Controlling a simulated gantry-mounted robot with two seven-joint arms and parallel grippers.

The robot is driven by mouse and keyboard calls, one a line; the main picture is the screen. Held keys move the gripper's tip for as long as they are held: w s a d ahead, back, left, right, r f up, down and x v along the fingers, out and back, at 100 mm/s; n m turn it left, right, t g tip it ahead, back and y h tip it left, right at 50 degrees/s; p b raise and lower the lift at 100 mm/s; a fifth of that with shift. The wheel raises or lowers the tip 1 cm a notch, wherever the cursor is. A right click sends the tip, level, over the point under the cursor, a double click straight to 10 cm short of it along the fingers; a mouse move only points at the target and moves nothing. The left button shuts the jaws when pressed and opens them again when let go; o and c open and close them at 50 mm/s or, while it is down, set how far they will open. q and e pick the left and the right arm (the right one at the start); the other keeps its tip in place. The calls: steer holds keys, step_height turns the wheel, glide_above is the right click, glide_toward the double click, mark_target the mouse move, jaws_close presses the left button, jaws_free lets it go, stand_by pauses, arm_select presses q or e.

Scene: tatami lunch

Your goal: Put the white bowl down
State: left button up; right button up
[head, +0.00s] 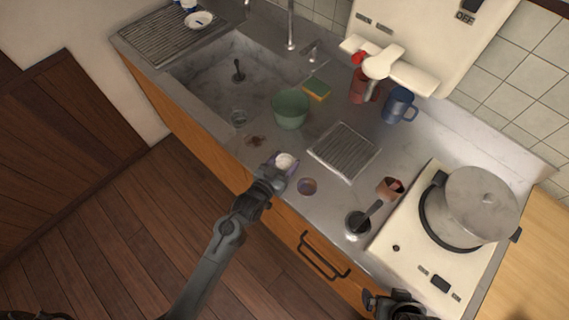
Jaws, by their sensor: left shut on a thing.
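The white bowl (286,160) is small and shows just beyond the fingertips of my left gripper (276,173), near the front edge of the counter. My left gripper is shut on it, and the wrist hides part of it. A purplish patch shows around the bowl, and I cannot tell what it is. From this angle I cannot tell whether the bowl touches the steel counter (240,150). My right gripper (395,300) is at the bottom edge, in front of the stove, and its fingers are not clear.
A green bowl (291,109), a ribbed rack (343,150) and a sponge (317,89) lie beyond. The sink (220,75) is at left. A pot (480,205) stands on the stove at right.

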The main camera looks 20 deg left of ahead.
arm_select(q)
steer(key=shift+f, duration=0.35)
steer(key=o, duration=1.1)
steer(key=shift+a, duration=0.15)
steer(key=shift+c, duration=0.2)
steer(key=shift+f, duration=0.1)
